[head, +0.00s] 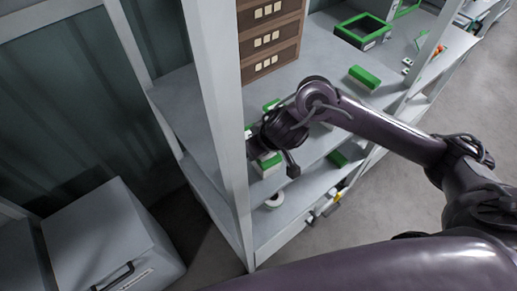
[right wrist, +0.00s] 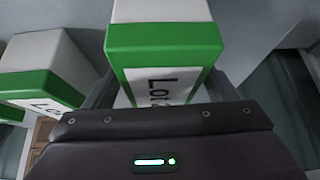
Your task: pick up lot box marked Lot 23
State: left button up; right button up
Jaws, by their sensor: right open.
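In the right wrist view a white and green lot box (right wrist: 165,45) stands between the fingers of my right gripper (right wrist: 163,88). Its white label begins with "Lot"; the number is hidden behind the gripper body. The fingers are open, one on each side of the box; I cannot tell whether they touch it. A second white and green lot box (right wrist: 45,72) stands to the left, its label only partly readable. In the head view my right gripper (head: 272,160) is at the shelf rack, over a green and white box (head: 268,168). My left gripper is out of view.
A pale rack post (head: 218,120) stands just left of my right gripper. A brown drawer unit (head: 268,40), a green-topped box (head: 364,77) and a green-rimmed tray (head: 363,31) are on the upper shelf. A white roll (head: 274,201) lies below. A grey cabinet (head: 105,240) stands lower left.

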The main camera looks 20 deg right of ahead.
jog(key=shift+f, duration=0.2)
dwell(0.3)
jog(key=c, duration=1.1)
jog(key=shift+c, duration=0.8)
jog(key=shift+r, duration=0.1)
